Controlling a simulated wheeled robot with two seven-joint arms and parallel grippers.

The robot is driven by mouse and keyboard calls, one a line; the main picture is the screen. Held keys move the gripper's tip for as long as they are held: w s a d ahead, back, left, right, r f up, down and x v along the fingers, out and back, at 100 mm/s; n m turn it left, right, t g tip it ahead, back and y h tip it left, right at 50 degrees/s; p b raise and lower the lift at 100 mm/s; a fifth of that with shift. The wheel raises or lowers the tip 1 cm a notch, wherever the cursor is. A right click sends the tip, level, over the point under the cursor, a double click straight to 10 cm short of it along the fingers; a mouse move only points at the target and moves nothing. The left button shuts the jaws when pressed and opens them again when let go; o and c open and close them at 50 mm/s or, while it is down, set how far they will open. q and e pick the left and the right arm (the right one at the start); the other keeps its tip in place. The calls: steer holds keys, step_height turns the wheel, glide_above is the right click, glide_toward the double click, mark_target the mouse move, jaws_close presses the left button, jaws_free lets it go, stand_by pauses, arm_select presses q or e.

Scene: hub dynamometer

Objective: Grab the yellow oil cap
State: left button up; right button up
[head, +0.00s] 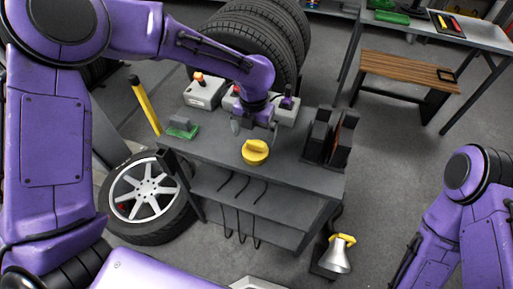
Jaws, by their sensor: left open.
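The yellow oil cap (255,152) sits on the grey workbench top (212,150), near its front edge. It is round with a raised grip on top. My left gripper (254,130) points down just behind and above the cap, with its fingers apart and nothing seen between them. I cannot tell if a finger touches the cap. Only purple links of my right arm show at the lower right; its gripper is out of view.
Grey boxes (204,91) stand at the bench's back, a green block (182,127) at its left, and dark upright holders (330,138) at its right. A wheel (148,197) leans at the left. A metal funnel-like can with yellow (338,256) stands low right.

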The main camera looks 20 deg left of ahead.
mark_target(255, 143)
arm_select(q)
steer(key=f+p, duration=0.1)
steer(key=f, duration=0.5)
steer(key=shift+d+f, duration=0.1)
steer(key=shift+d, duration=0.1)
steer(key=shift+f, duration=0.4)
steer(key=shift+r, duration=0.1)
steer(key=c, duration=0.9)
steer(key=shift+r, duration=0.1)
